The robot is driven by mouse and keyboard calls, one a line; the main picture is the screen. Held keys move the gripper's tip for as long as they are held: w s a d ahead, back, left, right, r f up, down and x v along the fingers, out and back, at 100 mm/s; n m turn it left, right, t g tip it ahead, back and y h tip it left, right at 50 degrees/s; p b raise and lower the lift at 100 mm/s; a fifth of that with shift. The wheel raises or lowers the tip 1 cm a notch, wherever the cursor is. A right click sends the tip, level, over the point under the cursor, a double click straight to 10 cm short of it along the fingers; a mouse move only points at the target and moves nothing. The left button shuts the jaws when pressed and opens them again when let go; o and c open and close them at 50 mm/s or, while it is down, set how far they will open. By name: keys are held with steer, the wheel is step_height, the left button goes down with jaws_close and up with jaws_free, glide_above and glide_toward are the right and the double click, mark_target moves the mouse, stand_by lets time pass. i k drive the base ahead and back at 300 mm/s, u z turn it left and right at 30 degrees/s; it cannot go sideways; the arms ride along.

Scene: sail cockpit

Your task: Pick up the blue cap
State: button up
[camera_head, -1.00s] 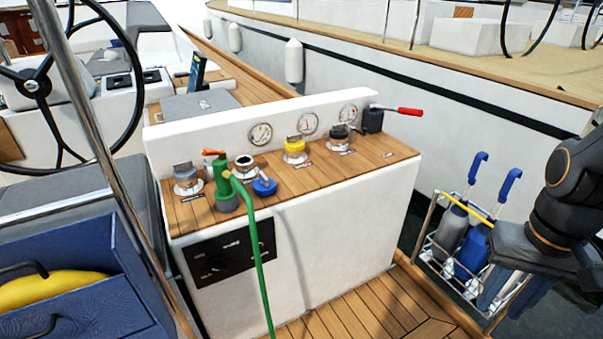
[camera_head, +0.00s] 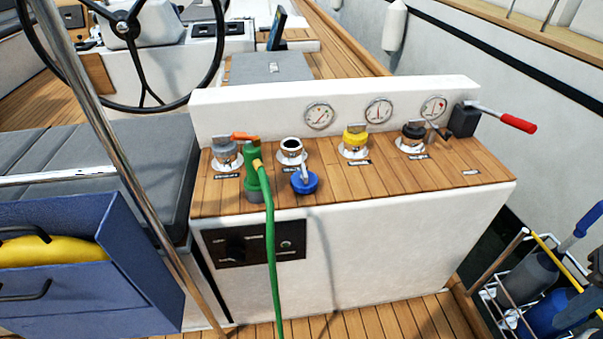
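The blue cap (camera_head: 304,182) lies on the wooden top of the white console (camera_head: 400,235), near its front edge. It is just in front of an open metal filler neck (camera_head: 291,152), and a small light-coloured piece stands up behind the cap. A green hose nozzle (camera_head: 256,178) with an orange lever stands to the left of the cap, close to it. My gripper is not in view, so its state does not show.
Grey (camera_head: 227,153), yellow (camera_head: 355,138) and black (camera_head: 413,131) caps sit along the console top. A red-handled lever (camera_head: 517,123) sticks out at right. The green hose (camera_head: 272,265) hangs down the front. A steel pole (camera_head: 120,170) and blue box (camera_head: 70,265) stand at left.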

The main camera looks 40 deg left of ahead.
mark_target(298, 186)
steer(key=u, duration=0.45)
steer(key=i, duration=0.55)
steer(key=u, duration=0.95)
steer(key=i, duration=0.3)
steer(key=u, duration=0.3)
